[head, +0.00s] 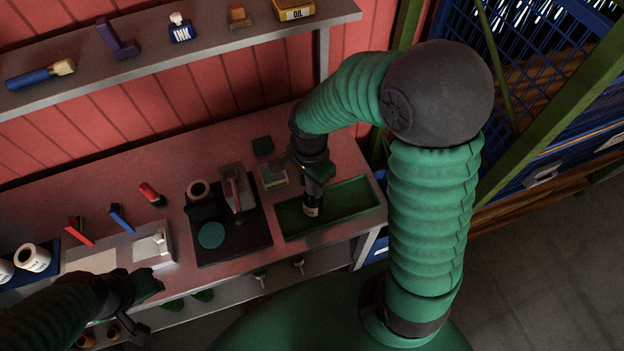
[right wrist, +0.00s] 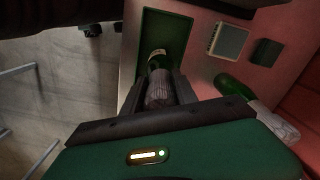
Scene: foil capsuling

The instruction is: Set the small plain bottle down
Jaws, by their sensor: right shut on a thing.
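The small bottle (head: 311,207), dark with a pale label band, is between the fingers of my right gripper (head: 312,180), over the left part of the green tray (head: 350,205).
A black-based fixture with a teal disc (head: 211,235) stands left of the tray. A pale-topped block (head: 273,176) and a dark box (head: 262,145) sit behind. A shelf (head: 200,52) overhangs the back. The tray's right part is clear.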

